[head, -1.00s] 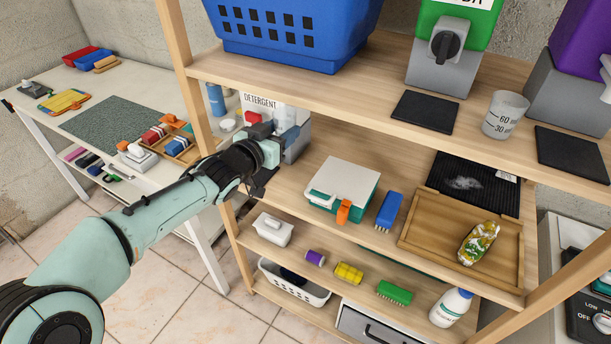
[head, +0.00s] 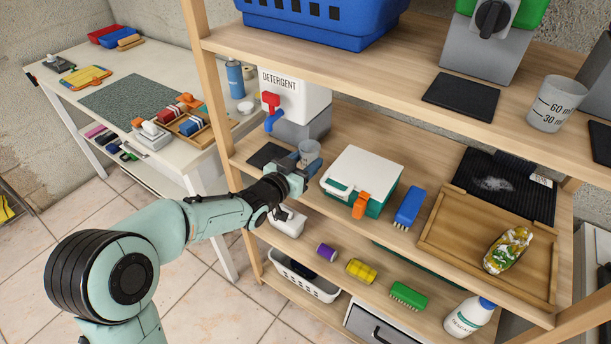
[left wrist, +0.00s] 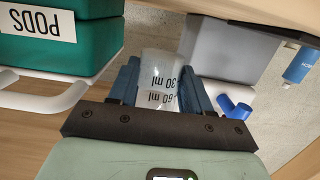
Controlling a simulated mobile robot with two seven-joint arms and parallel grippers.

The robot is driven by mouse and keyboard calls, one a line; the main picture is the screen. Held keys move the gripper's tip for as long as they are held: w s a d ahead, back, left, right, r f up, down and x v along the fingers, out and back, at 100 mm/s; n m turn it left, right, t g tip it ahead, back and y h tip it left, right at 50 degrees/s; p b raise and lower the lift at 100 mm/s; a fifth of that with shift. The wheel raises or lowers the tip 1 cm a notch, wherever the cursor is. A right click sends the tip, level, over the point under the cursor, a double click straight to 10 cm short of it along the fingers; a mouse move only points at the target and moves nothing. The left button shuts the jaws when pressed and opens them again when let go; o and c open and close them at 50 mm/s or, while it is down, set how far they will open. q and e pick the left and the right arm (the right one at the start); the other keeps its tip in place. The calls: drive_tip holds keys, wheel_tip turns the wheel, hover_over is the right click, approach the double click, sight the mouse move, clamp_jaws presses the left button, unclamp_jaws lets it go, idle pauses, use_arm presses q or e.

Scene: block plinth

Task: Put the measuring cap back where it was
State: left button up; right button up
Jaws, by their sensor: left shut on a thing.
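A clear measuring cap (head: 309,152) with 30 ml and 60 ml marks is between the fingers of my left gripper (head: 297,174), which is shut on it. The cap is above the middle shelf, just right of a dark mat (head: 266,156). It also shows between the fingers in the left wrist view (left wrist: 161,78). The white detergent dispenser (head: 299,101) with a red tap and blue spout stands behind it. Another clear measuring cup (head: 556,104) stands on the upper shelf at the right. My right gripper is not in view.
A white and teal pods box (head: 364,174) with an orange clip stands right of the cap. A blue brush (head: 408,206) and a wooden tray (head: 460,240) are further right. A wooden shelf post (head: 211,100) is at the left. The upper shelf (head: 380,75) overhangs.

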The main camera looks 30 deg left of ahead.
use_arm(q)
drive_tip(key=shift+f+b, duration=0.35)
drive_tip(key=shift+f, duration=1.8)
drive_tip(key=shift+f, duration=0.1)
drive_tip(key=shift+f, duration=0.1)
drive_tip(key=o, duration=1)
drive_tip(key=shift+o, duration=0.2)
